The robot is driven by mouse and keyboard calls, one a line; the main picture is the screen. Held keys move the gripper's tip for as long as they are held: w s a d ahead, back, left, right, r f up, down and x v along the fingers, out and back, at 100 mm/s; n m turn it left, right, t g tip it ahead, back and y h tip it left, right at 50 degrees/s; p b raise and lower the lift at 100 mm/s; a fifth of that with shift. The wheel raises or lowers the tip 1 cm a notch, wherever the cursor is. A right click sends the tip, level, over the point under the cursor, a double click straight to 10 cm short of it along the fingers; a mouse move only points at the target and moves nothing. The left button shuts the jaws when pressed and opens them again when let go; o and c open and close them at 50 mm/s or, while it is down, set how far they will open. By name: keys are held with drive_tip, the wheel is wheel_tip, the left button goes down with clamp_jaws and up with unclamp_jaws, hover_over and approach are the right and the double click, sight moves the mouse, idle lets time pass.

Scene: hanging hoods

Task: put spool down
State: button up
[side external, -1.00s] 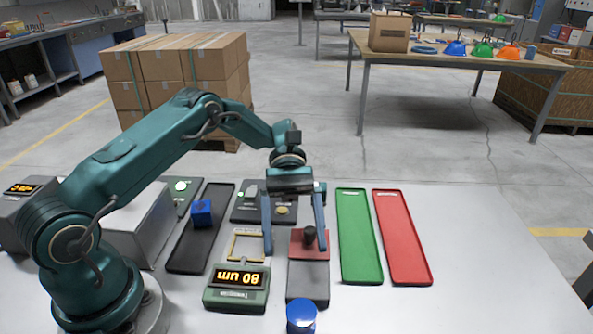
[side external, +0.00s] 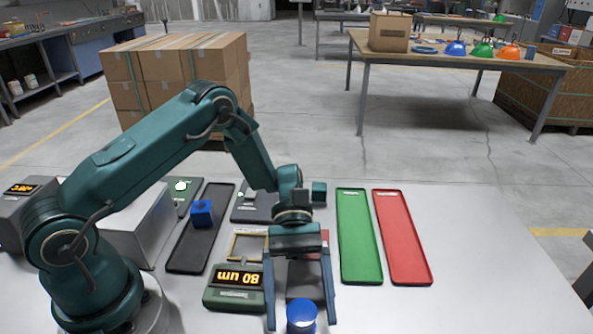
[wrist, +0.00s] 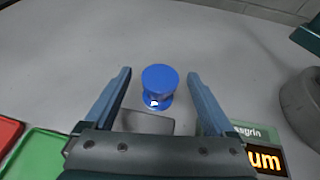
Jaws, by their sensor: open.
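The blue spool (side external: 301,316) stands upright on the grey table at the front, just past the near end of a dark grey plate. My gripper (side external: 301,328) is open, with its fingers pointing down on either side of the spool in the side view. In the wrist view the spool (wrist: 160,84) lies between and a little beyond the fingertips (wrist: 159,74), with clear gaps on both sides. I cannot tell the exact height of the fingertips over the table.
A green tray (side external: 358,240) and a red tray (side external: 403,240) lie to the right. A blue cube (side external: 202,213) sits in a black tray (side external: 188,255). The table's right side is clear.

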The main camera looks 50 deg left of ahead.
drive_tip(key=shift+s+d+f, duration=0.2)
drive_tip(key=shift+s+d, duration=0.1)
drive_tip(key=shift+d, duration=0.05)
clamp_jaws()
drive_tip(key=shift+r, duration=0.15)
